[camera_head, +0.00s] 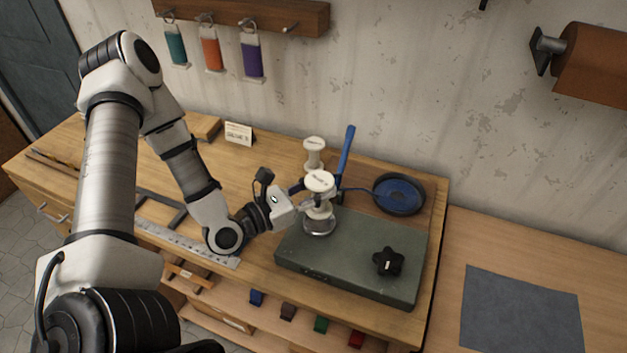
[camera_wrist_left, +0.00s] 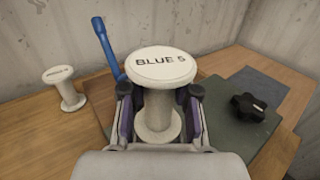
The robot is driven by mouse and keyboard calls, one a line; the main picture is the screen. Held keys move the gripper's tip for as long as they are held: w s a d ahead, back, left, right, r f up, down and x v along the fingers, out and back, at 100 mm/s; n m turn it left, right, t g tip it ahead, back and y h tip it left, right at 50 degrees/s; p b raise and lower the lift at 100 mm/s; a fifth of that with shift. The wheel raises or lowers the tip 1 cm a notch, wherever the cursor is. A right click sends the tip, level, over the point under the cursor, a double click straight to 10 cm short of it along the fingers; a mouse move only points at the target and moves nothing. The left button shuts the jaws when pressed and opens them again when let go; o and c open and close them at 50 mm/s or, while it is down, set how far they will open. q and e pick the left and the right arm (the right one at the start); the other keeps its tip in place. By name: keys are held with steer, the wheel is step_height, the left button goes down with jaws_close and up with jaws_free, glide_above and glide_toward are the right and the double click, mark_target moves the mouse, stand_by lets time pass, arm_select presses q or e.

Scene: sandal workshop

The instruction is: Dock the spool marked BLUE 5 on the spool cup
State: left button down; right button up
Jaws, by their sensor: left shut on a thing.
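The white spool marked BLUE 5 (camera_wrist_left: 160,65) stands upright in the left wrist view, its label readable on the top flange. It also shows in the head view (camera_head: 320,182). My left gripper (camera_head: 307,202) is shut around the spool's stem, with a finger on each side in the left wrist view (camera_wrist_left: 160,108). A metallic round cup (camera_head: 319,229) shows directly under the spool, on the left part of the grey-green base. I cannot tell whether the spool's lower flange touches the cup. My right gripper is not in view.
Another white spool (camera_head: 314,150) stands behind, near a blue lever (camera_head: 346,150). A blue round dish (camera_head: 399,194) lies at the back right. The grey-green base (camera_head: 350,262) carries a black star knob (camera_head: 388,262). A steel ruler (camera_head: 190,246) lies along the front edge.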

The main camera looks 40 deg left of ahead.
mark_target(314, 208)
arm_select(q)
steer(key=f, duration=0.1)
steer(key=f+b, duration=0.2)
steer(key=shift+d+f, duration=0.25)
steer(key=shift+f, duration=0.2)
steer(key=shift+a, duration=0.15)
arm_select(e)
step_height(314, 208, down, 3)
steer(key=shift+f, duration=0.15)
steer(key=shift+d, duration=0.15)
arm_select(q)
steer(key=shift+b, duration=0.5)
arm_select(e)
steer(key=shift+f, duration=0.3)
arm_select(q)
steer(key=shift+f+b, duration=0.65)
steer(key=shift+b, duration=0.05)
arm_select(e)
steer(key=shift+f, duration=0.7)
arm_select(q)
steer(key=c, duration=1.1)
jaws_free()
steer(key=shift+c, duration=0.2)
steer(key=shift+r, duration=0.1)
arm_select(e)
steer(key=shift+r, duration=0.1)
